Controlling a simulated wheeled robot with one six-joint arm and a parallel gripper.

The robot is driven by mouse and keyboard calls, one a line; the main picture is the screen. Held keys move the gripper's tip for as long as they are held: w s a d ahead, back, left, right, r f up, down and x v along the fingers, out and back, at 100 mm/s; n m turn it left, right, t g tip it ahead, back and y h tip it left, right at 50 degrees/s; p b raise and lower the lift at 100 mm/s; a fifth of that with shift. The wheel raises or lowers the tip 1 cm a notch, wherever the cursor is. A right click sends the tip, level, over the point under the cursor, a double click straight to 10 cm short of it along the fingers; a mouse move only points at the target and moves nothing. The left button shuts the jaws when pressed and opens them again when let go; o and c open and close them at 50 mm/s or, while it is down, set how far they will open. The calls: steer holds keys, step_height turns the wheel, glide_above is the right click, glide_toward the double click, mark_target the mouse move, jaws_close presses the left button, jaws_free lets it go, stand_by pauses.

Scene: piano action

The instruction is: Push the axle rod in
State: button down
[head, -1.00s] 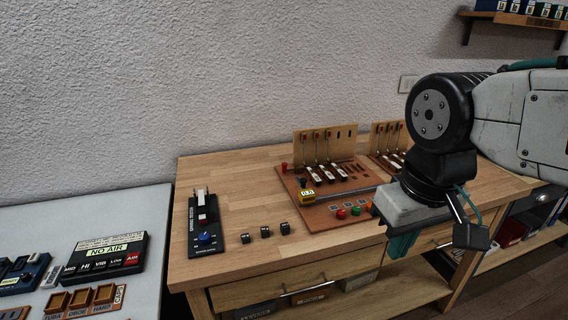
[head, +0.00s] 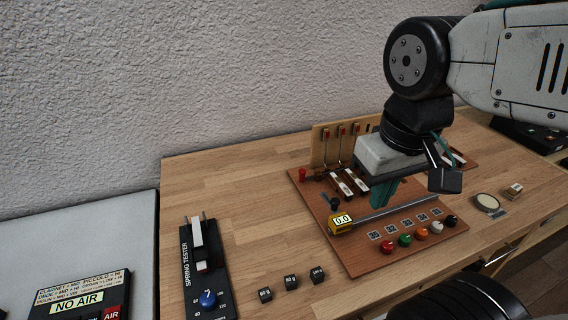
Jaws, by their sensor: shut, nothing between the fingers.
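A reddish-brown board (head: 358,258) on the wooden bench carries the piano action parts. A red knob (head: 302,175) stands at its far left, beside the row of white-topped action pieces (head: 343,184). It may be the end of the axle rod; its shaft is too small to make out. A long grey rod or rail (head: 405,212) runs across the board, with a yellow 0.0 gauge (head: 341,221) at its left end. My gripper (head: 381,203) is shut and empty, pointing down over the board, right of the red knob. Its body hides the pieces behind it.
An upright wooden panel (head: 325,146) stands behind the action pieces. Several coloured buttons (head: 404,240) line the board's front. A spring tester (head: 205,270) and small black weights (head: 291,282) lie left. A round dish (head: 487,202) is at right. Bare bench (head: 230,185) lies left of the board.

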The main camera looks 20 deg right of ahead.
mark_target(307, 178)
steer(key=w+a+f+m+h, duration=0.1)
steer(key=w+a+f+h, duration=0.15)
steer(key=w, duration=0.75)
steer(key=w+a+f+m+h, duration=0.2)
steer(key=w+a+h, duration=0.1)
steer(key=w, duration=0.7)
steer(key=w+a+f+t, duration=0.2)
steer(key=w+a+f, duration=0.4)
steer(key=w, duration=0.1)
steer(key=shift+h, duration=0.35)
steer(key=x, duration=0.9)
steer(key=shift+w, duration=0.2)
steer(key=shift+s+d+r+t, duration=0.1)
steer(key=shift+d+t, duration=0.05)
steer(key=shift+d, duration=0.45)
steer(key=shift+s+d+t, duration=0.1)
steer(key=shift+d+t, duration=0.05)
steer(key=shift+d, duration=0.5)
steer(key=shift+s+d, duration=0.1)
steer(key=shift+d, duration=0.6)
steer(key=shift+d, duration=0.1)
steer(key=shift+d, duration=2.25)
